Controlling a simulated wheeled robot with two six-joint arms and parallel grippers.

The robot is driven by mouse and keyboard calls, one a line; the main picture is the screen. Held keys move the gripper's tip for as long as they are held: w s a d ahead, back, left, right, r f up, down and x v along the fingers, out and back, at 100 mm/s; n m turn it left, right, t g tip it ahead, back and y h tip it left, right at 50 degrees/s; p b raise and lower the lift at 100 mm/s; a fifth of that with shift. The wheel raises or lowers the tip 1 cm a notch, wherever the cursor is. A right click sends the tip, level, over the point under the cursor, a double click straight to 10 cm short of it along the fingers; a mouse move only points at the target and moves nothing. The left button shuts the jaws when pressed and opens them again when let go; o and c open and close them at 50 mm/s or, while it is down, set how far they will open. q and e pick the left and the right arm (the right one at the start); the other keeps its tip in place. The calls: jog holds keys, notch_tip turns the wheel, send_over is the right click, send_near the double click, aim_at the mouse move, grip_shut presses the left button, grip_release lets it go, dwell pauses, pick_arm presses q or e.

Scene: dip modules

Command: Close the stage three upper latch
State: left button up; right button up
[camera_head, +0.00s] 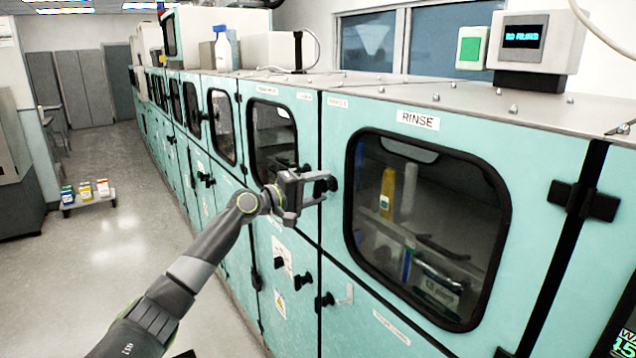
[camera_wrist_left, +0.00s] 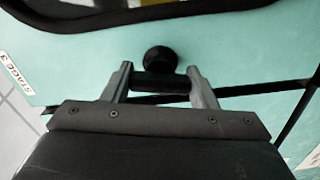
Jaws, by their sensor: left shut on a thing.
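The upper latch (camera_head: 329,184) is a black knob with a short bar, at the seam left of the RINSE door. My left gripper (camera_head: 308,188) is at this latch, with its arm reaching in from the lower left. In the left wrist view, the latch (camera_wrist_left: 160,84) lies across between the two fingers of my left gripper (camera_wrist_left: 161,88), and the gripper is shut on it. The round knob stands just beyond the fingertips. A STAGE 3 label (camera_wrist_left: 15,72) is at the left of that view. My right gripper is out of view.
The RINSE door (camera_head: 418,120) with a dark window is right of the gripper. Below are several more black latches, including one on the lower panel (camera_head: 304,281). A low shelf with small boxes (camera_head: 86,190) stands on the open floor at left.

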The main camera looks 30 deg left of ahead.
pick_arm(q)
jog(key=shift+n+p, duration=0.55)
jog(key=shift+n, duration=0.65)
jog(key=o, duration=1)
jog(key=shift+a, duration=0.1)
jog(key=shift+s, duration=0.1)
